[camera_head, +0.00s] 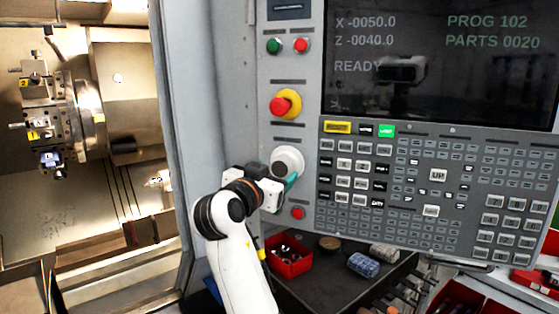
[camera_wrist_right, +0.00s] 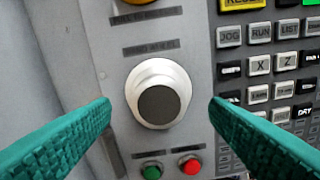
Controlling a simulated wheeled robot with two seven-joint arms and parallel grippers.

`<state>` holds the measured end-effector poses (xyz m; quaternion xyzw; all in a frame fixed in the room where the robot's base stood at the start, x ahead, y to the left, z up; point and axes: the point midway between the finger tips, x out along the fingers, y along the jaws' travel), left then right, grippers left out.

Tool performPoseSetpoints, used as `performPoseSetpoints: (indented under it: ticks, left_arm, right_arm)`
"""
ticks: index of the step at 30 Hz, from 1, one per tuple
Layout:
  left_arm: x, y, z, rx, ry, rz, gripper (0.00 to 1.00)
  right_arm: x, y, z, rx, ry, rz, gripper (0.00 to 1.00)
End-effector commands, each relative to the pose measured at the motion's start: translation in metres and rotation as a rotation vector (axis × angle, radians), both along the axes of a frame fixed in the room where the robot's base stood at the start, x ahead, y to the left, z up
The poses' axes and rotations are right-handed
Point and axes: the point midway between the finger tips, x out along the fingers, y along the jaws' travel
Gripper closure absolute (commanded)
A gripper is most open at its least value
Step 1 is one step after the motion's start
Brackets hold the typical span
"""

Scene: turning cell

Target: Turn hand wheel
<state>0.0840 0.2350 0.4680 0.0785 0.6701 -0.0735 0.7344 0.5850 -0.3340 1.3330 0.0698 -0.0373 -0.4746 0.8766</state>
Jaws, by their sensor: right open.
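The hand wheel (camera_head: 287,162) is a round, light-grey knob on the control panel, below the red and yellow emergency stop. In the right wrist view the hand wheel (camera_wrist_right: 158,93) shows a dark grey centre and sits between my fingers. My right gripper (camera_head: 288,184) is at the wheel, its arm coming up from below. In the wrist view the teal fingertips of my right gripper (camera_wrist_right: 160,103) are wide apart, one on each side of the wheel, with a gap to it on both sides. My left gripper is in neither view.
The emergency stop (camera_head: 286,104) is above the wheel, and a red button (camera_head: 298,213) is below it. The keypad (camera_head: 437,190) is close on the right. A red bin (camera_head: 289,262) stands on a dark tray below. The open lathe chamber with its turret (camera_head: 62,115) is at the left.

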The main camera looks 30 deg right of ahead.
Motion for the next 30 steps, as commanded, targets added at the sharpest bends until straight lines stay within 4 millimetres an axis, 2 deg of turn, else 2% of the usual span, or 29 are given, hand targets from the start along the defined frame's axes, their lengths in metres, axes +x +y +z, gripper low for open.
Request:
performPoseSetpoints:
  ticks: [1, 7, 19, 27, 30]
  left_arm:
    - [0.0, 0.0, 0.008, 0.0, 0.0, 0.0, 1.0]
    - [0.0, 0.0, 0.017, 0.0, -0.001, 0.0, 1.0]
    - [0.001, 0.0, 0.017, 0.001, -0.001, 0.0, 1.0]
    - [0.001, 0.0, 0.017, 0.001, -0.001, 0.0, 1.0]
    - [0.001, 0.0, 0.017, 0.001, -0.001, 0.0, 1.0]
  right_arm:
    - [0.005, -0.009, 0.004, -0.003, 0.004, -0.002, 0.3]
    - [0.019, -0.029, 0.001, -0.002, 0.003, 0.0, 0.3]
    - [0.023, -0.034, -0.001, -0.001, 0.002, 0.002, 0.3]
    - [0.023, -0.034, -0.001, 0.0, 0.002, 0.001, 0.74]
    - [0.023, -0.034, -0.001, 0.001, 0.0, 0.002, 0.74]
